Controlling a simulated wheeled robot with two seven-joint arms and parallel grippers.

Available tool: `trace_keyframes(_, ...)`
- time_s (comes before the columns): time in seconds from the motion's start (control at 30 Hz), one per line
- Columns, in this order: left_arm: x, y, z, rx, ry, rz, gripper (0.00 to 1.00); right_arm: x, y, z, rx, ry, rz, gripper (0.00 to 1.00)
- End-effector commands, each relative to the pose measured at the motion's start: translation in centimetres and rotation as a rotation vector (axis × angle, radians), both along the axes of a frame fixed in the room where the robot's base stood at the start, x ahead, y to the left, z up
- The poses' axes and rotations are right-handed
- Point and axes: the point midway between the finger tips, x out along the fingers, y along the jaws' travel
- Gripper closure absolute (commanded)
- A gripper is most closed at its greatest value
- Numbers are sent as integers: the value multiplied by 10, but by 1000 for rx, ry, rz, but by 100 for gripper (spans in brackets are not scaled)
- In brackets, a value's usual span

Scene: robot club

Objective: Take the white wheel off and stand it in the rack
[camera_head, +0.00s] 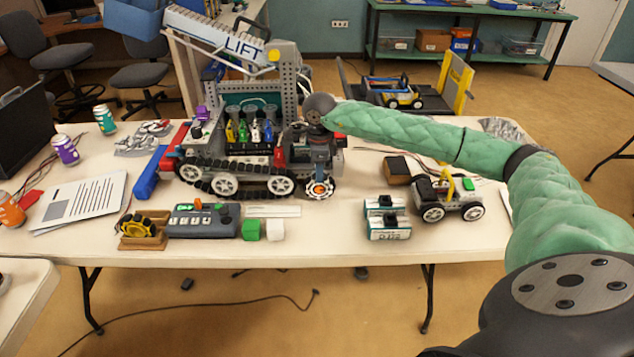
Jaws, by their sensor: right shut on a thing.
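The tracked lift robot (230,165) stands on the white table. A whitish wheel with an orange hub (320,189) is at the low right front corner of the lift robot. My right gripper (319,172) points down over this wheel and is shut on it; the fingertips are small and partly hidden. I cannot tell whether the wheel is still on its axle. A brown wooden rack (142,244) stands at the front left of the table, with a yellow wheel (137,226) in it. My left gripper is out of view.
Small cases (388,230) and a toy car (447,197) stand further right.

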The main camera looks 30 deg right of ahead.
Motion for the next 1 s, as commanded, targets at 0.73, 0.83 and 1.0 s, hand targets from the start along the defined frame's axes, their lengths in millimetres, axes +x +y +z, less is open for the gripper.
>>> trace_keyframes(0.73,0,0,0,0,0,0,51,-10,6,1,0,0,0,97)
trace_keyframes(0.83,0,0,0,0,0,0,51,-12,7,1,0,0,0,97)
trace_keyframes(1.0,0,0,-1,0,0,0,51,-14,8,1,-1,-1,0,97)
